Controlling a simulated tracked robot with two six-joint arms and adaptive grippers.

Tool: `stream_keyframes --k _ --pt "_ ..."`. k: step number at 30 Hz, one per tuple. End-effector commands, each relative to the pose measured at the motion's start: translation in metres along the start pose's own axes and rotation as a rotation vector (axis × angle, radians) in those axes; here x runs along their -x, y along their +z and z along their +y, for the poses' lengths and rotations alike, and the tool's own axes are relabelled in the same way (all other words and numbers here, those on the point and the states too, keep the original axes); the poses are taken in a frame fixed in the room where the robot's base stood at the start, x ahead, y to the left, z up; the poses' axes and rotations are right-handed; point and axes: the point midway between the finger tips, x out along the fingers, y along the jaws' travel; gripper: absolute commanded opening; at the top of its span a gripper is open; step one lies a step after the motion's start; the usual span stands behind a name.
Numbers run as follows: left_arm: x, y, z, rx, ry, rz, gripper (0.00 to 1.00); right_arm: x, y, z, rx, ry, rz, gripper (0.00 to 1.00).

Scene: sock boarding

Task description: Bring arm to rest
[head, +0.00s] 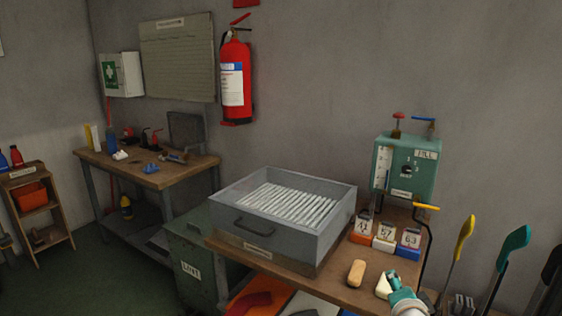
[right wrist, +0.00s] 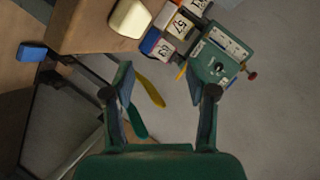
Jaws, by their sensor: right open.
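My right gripper (right wrist: 160,74) shows in the right wrist view with its two teal fingers spread apart and nothing between them. Beyond the fingers are the grey wall and a yellow and a teal long-handled shape. In the head view, a teal and white part at the lower right edge of the bench looks like part of my right arm; its fingers cannot be made out there. My left gripper is in neither view.
The wooden bench (head: 333,285) holds a grey tray (head: 237,234) of white strips, numbered blocks (head: 384,237), a tan block (head: 356,273) and a green device (head: 405,166). Yellow (head: 464,239) and teal (head: 513,248) upright boards stand at right. A second table (head: 150,175) stands at back left.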

Motion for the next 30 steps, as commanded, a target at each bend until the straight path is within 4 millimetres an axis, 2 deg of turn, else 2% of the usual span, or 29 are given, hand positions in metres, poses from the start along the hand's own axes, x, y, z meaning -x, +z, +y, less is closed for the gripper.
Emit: stream_keyframes --k 1,5,8,9,12,15,18,24,25,27,30 --pt "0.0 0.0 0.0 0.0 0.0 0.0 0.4 -0.006 0.03 0.031 0.073 0.049 -0.075 0.57" --pt "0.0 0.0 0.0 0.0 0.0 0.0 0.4 -0.005 0.1 0.103 0.26 0.14 -0.283 0.57" --pt "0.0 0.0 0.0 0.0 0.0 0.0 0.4 0.011 0.149 0.16 0.387 0.2 -0.456 0.57" --pt "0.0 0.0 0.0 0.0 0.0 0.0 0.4 0.021 0.168 0.182 0.433 0.221 -0.53 0.57" --pt "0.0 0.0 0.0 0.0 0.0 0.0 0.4 0.05 0.208 0.232 0.532 0.261 -0.706 0.57" --pt "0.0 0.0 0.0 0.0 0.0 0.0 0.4 0.082 0.237 0.27 0.603 0.285 -0.86 0.57" --pt "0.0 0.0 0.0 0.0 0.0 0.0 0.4 0.114 0.259 0.3 0.656 0.298 -0.996 0.57" --pt "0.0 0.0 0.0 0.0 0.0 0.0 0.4 0.178 0.288 0.346 0.727 0.302 -1.243 0.57" --pt "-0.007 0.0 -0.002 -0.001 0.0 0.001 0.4 0.179 0.293 0.353 0.733 0.299 -1.256 0.57" --pt "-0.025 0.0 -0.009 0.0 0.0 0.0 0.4 0.168 0.301 0.366 0.732 0.296 -1.242 0.57" --pt "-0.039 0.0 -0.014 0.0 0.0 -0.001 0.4 0.162 0.308 0.377 0.731 0.297 -1.24 0.57"
